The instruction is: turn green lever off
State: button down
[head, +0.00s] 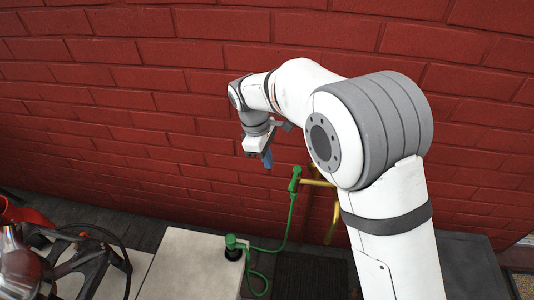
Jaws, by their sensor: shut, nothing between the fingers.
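A green lever-like fitting (295,179) stands at the top of a green hose, beside yellow pipes (318,182) near the red brick wall. My gripper (267,160) hangs above and left of this fitting, pointing down. Its fingers are shut and empty, apart from the fitting. A second green fitting (235,243) sits lower left, at the other end of the hose, on a dark round piece. Which of the two green parts is the lever, and its on or off position, I cannot tell at this size. My arm hides part of the yellow pipes.
The red brick wall (120,110) fills the background close behind my gripper. A pale slab (185,268) lies below. A red and metal object with dark frame parts (75,255) stands at the lower left. The green hose (287,228) loops near a dark grate (310,275).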

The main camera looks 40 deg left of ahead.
aim_at(294, 180)
jog(key=w+d+f+b, duration=0.1)
jog(key=d+f, duration=0.3)
jog(key=f, duration=0.1)
jog(key=shift+w+d+b, duration=0.2)
jog(key=shift+d+b, duration=0.2)
jog(key=shift+f, duration=0.1)
